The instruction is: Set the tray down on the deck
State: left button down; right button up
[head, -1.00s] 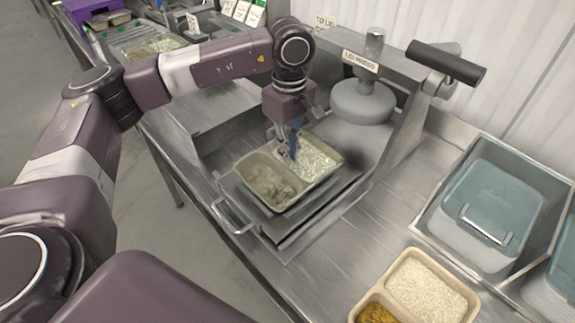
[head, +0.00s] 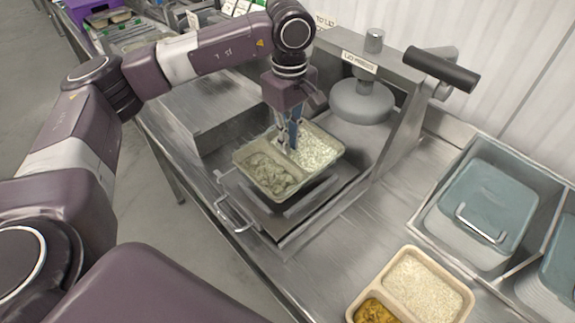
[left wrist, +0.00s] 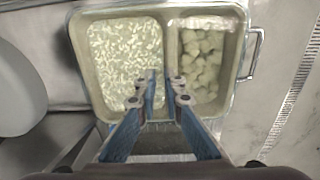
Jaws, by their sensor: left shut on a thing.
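The two-compartment tray (head: 240,172) holds white rice on one side and pale chunky food on the other. My left gripper (head: 289,146) points down and is shut on the tray, its fingers at the divider between the compartments. The left wrist view shows the fingertips (left wrist: 165,82) at that divider on the tray (left wrist: 80,62). The tray appears raised a little above the metal deck (head: 322,195) of the lid press, roughly level. The exact gap below it is hard to tell. My right gripper is out of view.
The lid press (head: 362,102) with its round head and black handle (head: 443,69) stands behind and to the right of the tray. A metal pull handle (head: 232,219) is at the front. Another filled tray (head: 468,296) and a bin with blue-grey lids (head: 490,200) are at the right.

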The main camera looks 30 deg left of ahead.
pick_arm(q)
jog(key=shift+r, duration=0.2)
jog(key=shift+r+p, duration=0.7)
jog(key=shift+r, duration=0.65)
jog(key=shift+r, duration=0.15)
